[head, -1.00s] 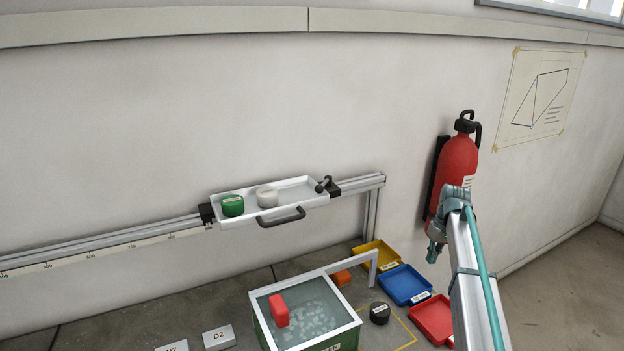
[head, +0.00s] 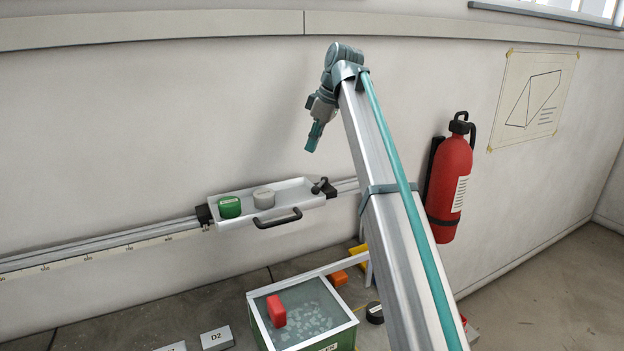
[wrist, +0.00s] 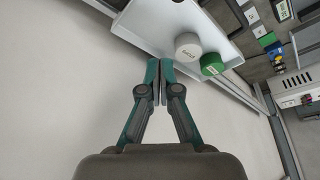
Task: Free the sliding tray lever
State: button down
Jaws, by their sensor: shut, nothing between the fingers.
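The white sliding tray (head: 290,190) sits on a wall rail, with a dark front handle (head: 278,218). A small dark lever (head: 319,185) stands at the tray's right end, beside a black clamp block. The tray carries a green round container (head: 229,207) and a whitish one (head: 264,197). My gripper (head: 312,146) is shut and empty, above the tray's right end and apart from it. In the wrist view my shut fingers (wrist: 159,64) point towards the tray (wrist: 150,22), where the whitish container (wrist: 188,45) and green container (wrist: 212,65) show. I cannot make out the lever there.
A glass-topped bin (head: 304,312) with a red block (head: 276,311) stands below the tray. An orange block (head: 338,279) lies behind it. A fire extinguisher (head: 451,180) hangs on the wall at right. My arm hides part of the rail and the coloured trays.

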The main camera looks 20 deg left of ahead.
aim_at(320, 186)
jog(key=shift+f, duration=0.1)
dwell(0.3)
jog(key=p+x, duration=0.3)
jog(key=x, duration=0.6)
jog(key=shift+a, duration=0.1)
jog(key=d, duration=0.1)
jog(key=d+f+p, duration=0.1)
jog(key=d, duration=0.1)
jog(key=shift+d+f+p, duration=0.25)
jog(key=shift+d+p, duration=0.1)
